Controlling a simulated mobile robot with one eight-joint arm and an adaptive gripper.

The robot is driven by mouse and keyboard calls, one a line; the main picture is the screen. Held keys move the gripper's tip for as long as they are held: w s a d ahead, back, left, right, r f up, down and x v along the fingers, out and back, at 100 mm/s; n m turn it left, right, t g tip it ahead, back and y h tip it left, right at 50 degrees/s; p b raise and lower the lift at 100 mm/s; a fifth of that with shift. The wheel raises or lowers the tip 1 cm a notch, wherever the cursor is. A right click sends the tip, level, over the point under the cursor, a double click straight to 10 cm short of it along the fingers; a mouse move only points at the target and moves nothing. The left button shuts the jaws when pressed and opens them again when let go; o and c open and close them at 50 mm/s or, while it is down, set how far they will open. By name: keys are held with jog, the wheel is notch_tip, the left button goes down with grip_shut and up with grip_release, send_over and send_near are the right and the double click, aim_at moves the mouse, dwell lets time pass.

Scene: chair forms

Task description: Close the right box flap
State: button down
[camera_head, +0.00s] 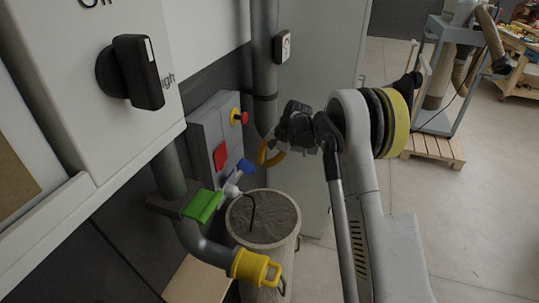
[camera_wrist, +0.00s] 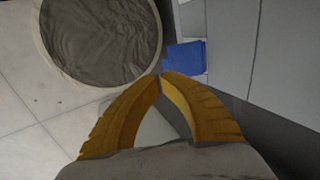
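I cannot make out a box with flaps in either view. My gripper (camera_wrist: 162,77) has two curved yellow fingers whose tips meet in the wrist view, with nothing seen between them. In the head view my gripper (camera_head: 268,158) hangs above the far rim of a round bin, beside a grey wall box (camera_head: 205,133). A blue part (camera_head: 246,166) is just left of and below the fingers. It also shows just beyond the fingertips in the wrist view (camera_wrist: 185,57); I cannot tell whether they touch.
The round bin (camera_head: 262,243) has a dark lining. Pipes with a green handle (camera_head: 203,206) and a yellow end piece (camera_head: 256,268) run beside it. A white cabinet with a black knob (camera_head: 131,73) is at left. A pallet (camera_head: 433,146) and open floor are at right.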

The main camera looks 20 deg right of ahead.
jog(key=shift+x, duration=2.2)
jog(key=shift+f+y+b, duration=0.3)
jog(key=shift+b, duration=0.5)
jog(key=shift+a+f+t+b, duration=0.1)
jog(key=shift+f+t+b, duration=0.05)
jog(key=shift+t+b, duration=0.2)
jog(key=w+a+f+t+y+b, duration=0.3)
jog(key=y+b, duration=0.4)
jog(key=b, duration=0.8)
jog(key=shift+w+a+f+t, duration=0.2)
jog(key=shift+a+f+t, duration=0.55)
jog(key=shift+f+t, duration=0.3)
